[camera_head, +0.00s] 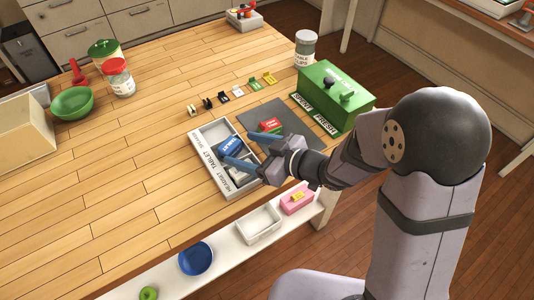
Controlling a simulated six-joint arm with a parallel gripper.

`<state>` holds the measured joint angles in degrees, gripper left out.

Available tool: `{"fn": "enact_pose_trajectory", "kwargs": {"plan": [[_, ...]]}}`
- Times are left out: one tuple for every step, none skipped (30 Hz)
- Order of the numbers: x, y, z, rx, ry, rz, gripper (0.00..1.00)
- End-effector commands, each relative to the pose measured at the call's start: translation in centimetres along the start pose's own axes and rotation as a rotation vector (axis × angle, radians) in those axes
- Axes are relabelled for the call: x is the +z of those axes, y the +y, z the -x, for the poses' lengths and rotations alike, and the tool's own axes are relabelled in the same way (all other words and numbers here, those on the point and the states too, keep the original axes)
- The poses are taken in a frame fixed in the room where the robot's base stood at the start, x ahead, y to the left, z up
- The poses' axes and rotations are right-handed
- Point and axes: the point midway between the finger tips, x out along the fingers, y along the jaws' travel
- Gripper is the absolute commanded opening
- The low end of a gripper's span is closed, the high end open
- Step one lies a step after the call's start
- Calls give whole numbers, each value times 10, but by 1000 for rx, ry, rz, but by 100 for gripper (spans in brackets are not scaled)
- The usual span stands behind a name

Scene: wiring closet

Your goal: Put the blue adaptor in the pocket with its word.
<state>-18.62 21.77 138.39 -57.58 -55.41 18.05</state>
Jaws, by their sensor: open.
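The blue adaptor (229,145) has white lettering too small to read. It appears in or over the middle of the white tray (206,166). The tray has several pockets, with "HEADSET" and "TABLET" readable along its left side; the rest of the lettering is unclear. My gripper (235,148) is open, with its two blue fingers apart and their tips around the adaptor in the picture. I cannot tell whether they touch it. The fingers and wrist cover part of the tray's near end, where something pale (238,176) shows.
A red block with a green part (270,126) lies on a dark mat (290,145) right of the tray. A green box (335,97) stands behind it. Several small clips (238,92) form a row behind the tray. A white bin (260,224) and pink box (296,199) sit on the front ledge.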

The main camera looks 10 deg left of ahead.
Motion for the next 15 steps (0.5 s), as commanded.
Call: {"fn": "enact_pose_trajectory", "kwargs": {"plan": [[0,2,11,6,3,0,67],[0,2,17,5,2,0,67],[-1,2,25,6,3,1,67],[0,1,31,6,3,0,67],[-1,2,37,6,3,0,67],[-1,2,45,6,2,0,67],[-1,2,50,6,3,0,67],[-1,2,55,6,2,0,67],[0,1,58,4,4,1,67],[1,1,60,3,4,2,67],[1,1,63,3,5,2,67],[0,1,66,2,5,1,67],[0,1,68,2,5,2,67],[0,1,69,1,4,2,67],[0,1,72,2,4,1,67]]}}
